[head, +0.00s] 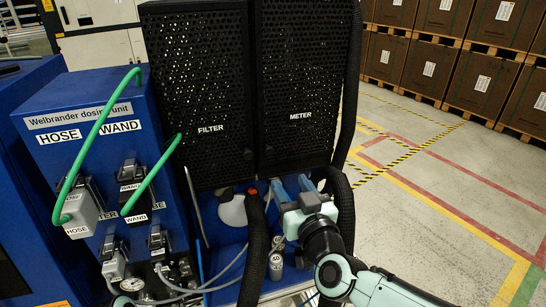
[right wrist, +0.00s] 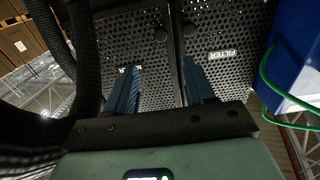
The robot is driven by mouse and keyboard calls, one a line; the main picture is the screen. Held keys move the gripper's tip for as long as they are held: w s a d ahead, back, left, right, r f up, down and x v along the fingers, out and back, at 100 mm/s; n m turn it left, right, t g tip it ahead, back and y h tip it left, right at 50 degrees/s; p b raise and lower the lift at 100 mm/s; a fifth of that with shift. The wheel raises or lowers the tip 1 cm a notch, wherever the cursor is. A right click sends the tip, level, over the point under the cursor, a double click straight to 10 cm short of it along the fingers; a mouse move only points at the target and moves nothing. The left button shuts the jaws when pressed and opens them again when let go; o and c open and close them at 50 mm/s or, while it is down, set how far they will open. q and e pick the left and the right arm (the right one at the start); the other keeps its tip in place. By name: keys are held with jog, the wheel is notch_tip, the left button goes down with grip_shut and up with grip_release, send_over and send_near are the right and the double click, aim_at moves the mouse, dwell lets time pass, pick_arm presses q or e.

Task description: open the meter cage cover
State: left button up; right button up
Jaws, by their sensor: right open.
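The meter cage cover (head: 301,75) is a black perforated panel labelled METER, standing beside the matching filter cover (head: 205,90) and looking level with it. My right gripper (head: 292,184) is below the meter cover's bottom edge, its two blue fingers apart with nothing seen between them. In the right wrist view the open fingers (right wrist: 160,85) point toward the covers; the left finger partly hides the meter label. I cannot tell whether the fingers touch the cover.
A thick black hose (head: 254,250) rises left of my right gripper, and another (head: 345,205) passes close on its right. The blue dosing unit (head: 85,120) with green hoses stands at left. Floor at right is open, with stacked brown boxes (head: 480,80) behind.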

aim_at(270, 153)
jog(key=p+x, duration=0.1)
jog(key=x, duration=1)
jog(key=shift+w+a+p, duration=0.1)
jog(key=shift+p, duration=0.25)
jog(key=shift+w+a+f, duration=0.15)
jog(key=shift+w+a, duration=0.05)
jog(key=shift+w, duration=0.45)
pick_arm(q)
jog(key=w+r, duration=0.2)
jog(key=shift+r, duration=0.3)
pick_arm(e)
jog(key=shift+s, duration=0.1)
grip_shut()
